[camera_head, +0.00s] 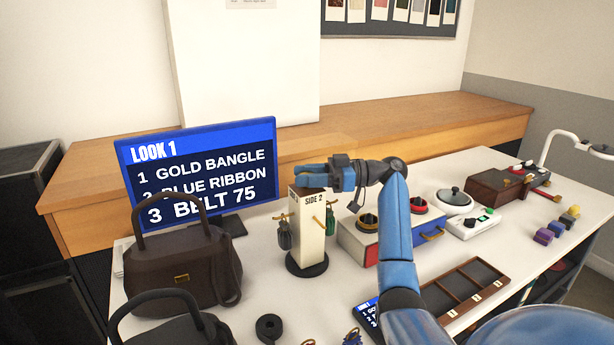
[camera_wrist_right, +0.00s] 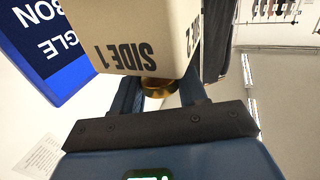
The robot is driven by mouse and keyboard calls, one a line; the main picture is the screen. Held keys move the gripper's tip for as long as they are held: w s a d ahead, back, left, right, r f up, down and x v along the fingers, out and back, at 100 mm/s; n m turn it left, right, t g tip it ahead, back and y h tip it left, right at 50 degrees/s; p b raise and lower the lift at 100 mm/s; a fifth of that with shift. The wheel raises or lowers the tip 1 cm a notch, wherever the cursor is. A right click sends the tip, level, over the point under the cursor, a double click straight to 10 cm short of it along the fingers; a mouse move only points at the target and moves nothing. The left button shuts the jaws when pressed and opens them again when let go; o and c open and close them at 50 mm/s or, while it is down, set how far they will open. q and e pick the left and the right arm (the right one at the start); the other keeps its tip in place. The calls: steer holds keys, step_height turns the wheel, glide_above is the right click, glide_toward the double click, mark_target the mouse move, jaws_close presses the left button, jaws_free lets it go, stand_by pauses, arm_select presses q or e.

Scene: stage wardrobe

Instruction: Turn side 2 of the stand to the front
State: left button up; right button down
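The stand (camera_head: 308,238) is a cream upright block on a round black base. In the head view its SIDE 2 face shows toward the right front, and another lettered face is seen narrowly at left. My right gripper (camera_head: 312,174) is at the stand's top. In the right wrist view the stand (camera_wrist_right: 150,25) appears upside down with SIDE 1 facing me and SIDE 2 at its edge. The gripper fingers (camera_wrist_right: 162,92) lie close on both sides of a brass knob (camera_wrist_right: 160,86). My left gripper is out of view.
A LOOK 1 screen (camera_head: 200,170) stands behind left. A dark brown handbag (camera_head: 180,270) is left of the stand. A drawer box (camera_head: 360,247) with ringed holders is right, close under my forearm. A compartment tray (camera_head: 465,290) lies at front right.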

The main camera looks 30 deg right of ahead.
steer(key=c, duration=0.7)
jaws_free()
steer(key=shift+w+r, duration=0.1)
steer(key=shift+r, duration=0.2)
steer(key=shift+f, duration=0.1)
steer(key=shift+s+d, duration=0.2)
steer(key=shift+d, duration=0.15)
steer(key=v, duration=1)
steer(key=shift+s, duration=0.1)
